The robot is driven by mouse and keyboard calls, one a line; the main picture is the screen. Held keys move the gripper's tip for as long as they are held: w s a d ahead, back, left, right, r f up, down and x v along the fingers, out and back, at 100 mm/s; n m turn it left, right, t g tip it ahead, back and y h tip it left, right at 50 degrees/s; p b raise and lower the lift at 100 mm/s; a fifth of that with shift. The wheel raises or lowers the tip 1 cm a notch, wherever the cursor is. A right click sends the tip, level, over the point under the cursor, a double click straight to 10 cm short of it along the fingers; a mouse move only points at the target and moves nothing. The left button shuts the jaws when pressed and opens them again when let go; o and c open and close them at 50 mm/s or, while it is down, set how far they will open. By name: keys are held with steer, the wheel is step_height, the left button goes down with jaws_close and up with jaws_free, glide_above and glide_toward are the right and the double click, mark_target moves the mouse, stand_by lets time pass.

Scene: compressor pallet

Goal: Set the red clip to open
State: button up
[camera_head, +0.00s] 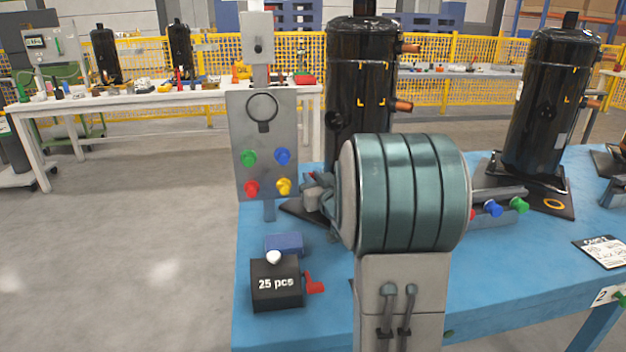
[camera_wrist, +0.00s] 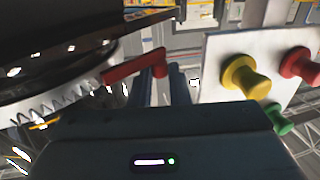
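The red clip (camera_wrist: 137,68) shows in the wrist view as a red lever with a bent end. It reaches from the dark round body at left toward the middle. Its set position is unclear. My gripper (camera_wrist: 168,88) points at this spot, its dark fingers close to the bent end; I cannot tell whether they touch it or how far apart they are. In the head view my gripper (camera_head: 318,192) is beside the foot of the near black compressor (camera_head: 362,85), partly hidden by my green-grey arm. That arm also hides most of the compressor's base.
A grey panel (camera_head: 264,130) with green, blue, red and yellow knobs stands close left of my gripper; its knobs fill the wrist view's right side. A black "25 pcs" box (camera_head: 277,284) with a red handle sits in front on the blue table (camera_head: 500,290). Another compressor (camera_head: 552,100) stands right.

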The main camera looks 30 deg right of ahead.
jaws_close()
steer(key=shift+y, duration=0.3)
steer(key=n+y+p, duration=0.1)
steer(key=y, duration=0.1)
steer(key=s+n+y+p, duration=0.1)
steer(key=n+y, duration=0.1)
steer(key=n+g+y+p, duration=0.1)
steer(key=y, duration=0.1)
steer(key=shift+s+a+n, duration=0.2)
steer(key=shift+s+n, duration=0.1)
steer(key=shift+s, duration=0.05)
steer(key=o, duration=0.7)
jaws_free()
